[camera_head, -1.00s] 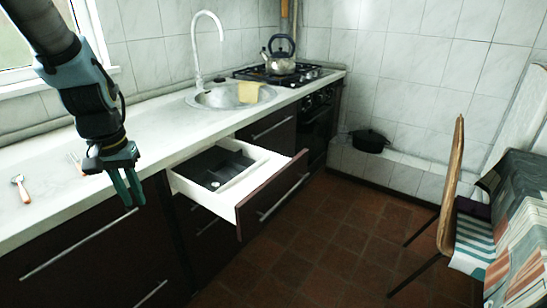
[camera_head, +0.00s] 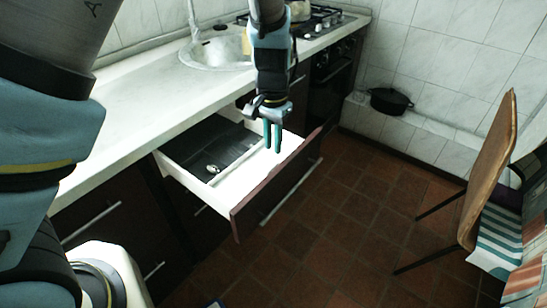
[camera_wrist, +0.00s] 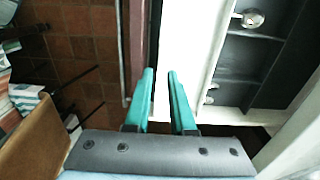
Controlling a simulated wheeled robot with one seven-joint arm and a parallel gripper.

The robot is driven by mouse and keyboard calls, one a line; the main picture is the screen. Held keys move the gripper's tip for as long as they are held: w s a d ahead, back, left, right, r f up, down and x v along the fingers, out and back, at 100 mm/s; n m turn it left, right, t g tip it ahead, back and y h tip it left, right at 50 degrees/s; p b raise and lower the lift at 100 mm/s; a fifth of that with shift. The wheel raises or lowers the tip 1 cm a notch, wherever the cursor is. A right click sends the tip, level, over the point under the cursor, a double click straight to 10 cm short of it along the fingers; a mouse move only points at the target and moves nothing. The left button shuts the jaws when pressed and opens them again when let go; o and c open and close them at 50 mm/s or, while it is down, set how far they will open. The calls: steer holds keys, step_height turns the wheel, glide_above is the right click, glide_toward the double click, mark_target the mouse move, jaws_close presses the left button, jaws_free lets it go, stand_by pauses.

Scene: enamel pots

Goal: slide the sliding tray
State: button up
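The sliding tray (camera_head: 208,145) is a dark insert with a pale edge, sitting in the left part of a pulled-out drawer with a white inside (camera_head: 262,160) and a dark front (camera_head: 275,180). A small spoon-like metal piece (camera_head: 212,169) lies in it. In the wrist view the tray (camera_wrist: 262,55) is at the right, with dark compartments. My gripper (camera_head: 272,150) points down over the drawer's right part, near its front. In the wrist view my gripper's teal fingertips (camera_wrist: 160,72) are a little apart with nothing held between them. I cannot tell their exact height.
The white worktop (camera_head: 140,105) runs along the left, with a sink (camera_head: 215,55) and a gas hob (camera_head: 322,20) at the back. A black pot (camera_head: 390,101) stands on a ledge. A wooden chair (camera_head: 487,170) stands at right. The tiled floor between is open.

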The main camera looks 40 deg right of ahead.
mark_target(273, 166)
step_height(273, 166, down, 7)
steer(key=shift+a+f+p, duration=0.1)
steer(key=shift+p, duration=0.4)
steer(key=shift+c, duration=0.3)
jaws_close()
stand_by(0.9)
